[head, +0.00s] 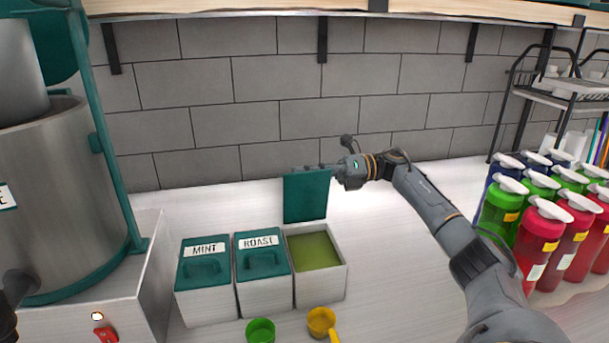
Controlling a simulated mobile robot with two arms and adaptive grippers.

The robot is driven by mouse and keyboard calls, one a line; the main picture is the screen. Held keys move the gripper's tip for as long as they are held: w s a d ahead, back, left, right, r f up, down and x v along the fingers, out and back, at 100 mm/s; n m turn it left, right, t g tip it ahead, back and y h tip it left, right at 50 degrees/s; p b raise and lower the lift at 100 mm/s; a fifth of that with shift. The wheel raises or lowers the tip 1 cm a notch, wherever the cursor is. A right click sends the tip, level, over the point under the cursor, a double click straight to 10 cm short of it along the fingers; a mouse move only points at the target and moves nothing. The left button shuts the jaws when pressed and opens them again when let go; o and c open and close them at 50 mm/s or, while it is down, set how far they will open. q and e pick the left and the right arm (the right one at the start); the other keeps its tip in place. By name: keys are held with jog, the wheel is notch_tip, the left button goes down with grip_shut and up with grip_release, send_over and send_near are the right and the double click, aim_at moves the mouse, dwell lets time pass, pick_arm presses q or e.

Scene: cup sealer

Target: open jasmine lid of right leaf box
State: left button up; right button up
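The right leaf box (320,286) is a white box at the right end of a row of leaf boxes on the counter. Its top is uncovered and shows green leaf inside (313,251). Its teal lid (306,197) stands upright at the box's back edge, and no label on it faces me. My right gripper (338,170) is at the lid's upper right edge, its arm reaching in from the lower right. Its fingers are small and partly behind the lid, so I cannot tell whether they grip it. My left gripper is not clearly seen.
The MINT box (205,301) and ROAST box (265,294) stand closed to the left. A green cup (260,331) and yellow scoop (321,321) lie in front. A large metal tank (60,190) is at left. Several colored bottles (540,240) stand at right. A grey brick wall (250,95) is behind.

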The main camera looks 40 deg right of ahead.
jog(key=shift+d, duration=0.1)
jog(key=v, duration=1.2)
jog(key=shift+f, duration=0.15)
